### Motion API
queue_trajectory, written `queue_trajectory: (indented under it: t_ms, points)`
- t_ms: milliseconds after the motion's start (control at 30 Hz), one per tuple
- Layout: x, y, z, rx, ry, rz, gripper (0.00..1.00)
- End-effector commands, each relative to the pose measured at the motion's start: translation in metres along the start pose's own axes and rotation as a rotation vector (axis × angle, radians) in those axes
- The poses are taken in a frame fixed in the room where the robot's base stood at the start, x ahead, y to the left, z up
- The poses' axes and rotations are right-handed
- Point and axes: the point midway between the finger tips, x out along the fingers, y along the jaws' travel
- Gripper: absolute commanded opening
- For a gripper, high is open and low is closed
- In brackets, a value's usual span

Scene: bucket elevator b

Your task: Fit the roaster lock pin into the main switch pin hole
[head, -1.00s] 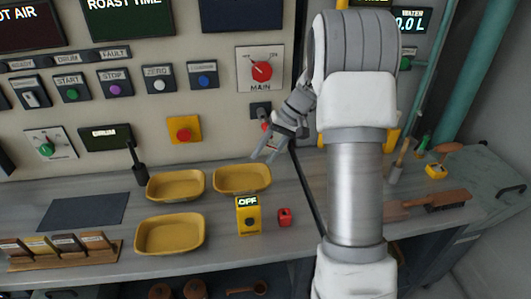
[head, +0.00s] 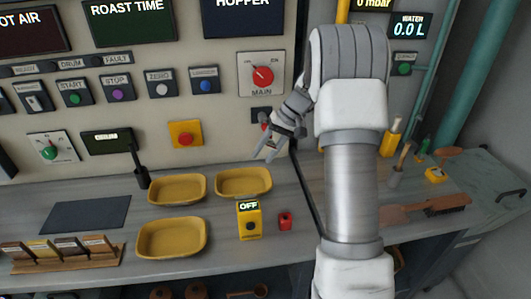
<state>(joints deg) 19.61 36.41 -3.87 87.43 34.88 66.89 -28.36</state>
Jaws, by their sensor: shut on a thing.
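The main switch (head: 262,77) is a red knob on a white plate on the upright panel. A small dark plate (head: 261,113) sits just below it, partly covered by my arm; I cannot make out the pin hole. My gripper (head: 268,152) is in front of the panel below this plate, its fingers pointing down and left above the counter. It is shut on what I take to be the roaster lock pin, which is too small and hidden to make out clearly. A small red spot (head: 265,126) shows beside the gripper, under the dark plate.
Yellow trays (head: 243,182) stand on the counter below my gripper. A yellow box reading OFF (head: 249,222) and a small red block (head: 285,221) stand in front. A yellow plate with a red button (head: 185,134) is to the left. A brush (head: 447,205) lies at right.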

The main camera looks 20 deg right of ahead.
Motion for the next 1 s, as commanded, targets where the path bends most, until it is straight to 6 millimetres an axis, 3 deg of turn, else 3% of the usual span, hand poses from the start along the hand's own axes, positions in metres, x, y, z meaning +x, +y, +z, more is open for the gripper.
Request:
queue_trajectory:
  t_ms: [933,967,1000]
  points:
    - [-0.001,0.000,-0.024,0.000,0.001,0.001,0.00]
    - [-0.001,0.000,-0.024,0.000,0.002,0.001,0.46]
    - [0.000,0.000,-0.024,0.000,0.002,0.001,0.53]
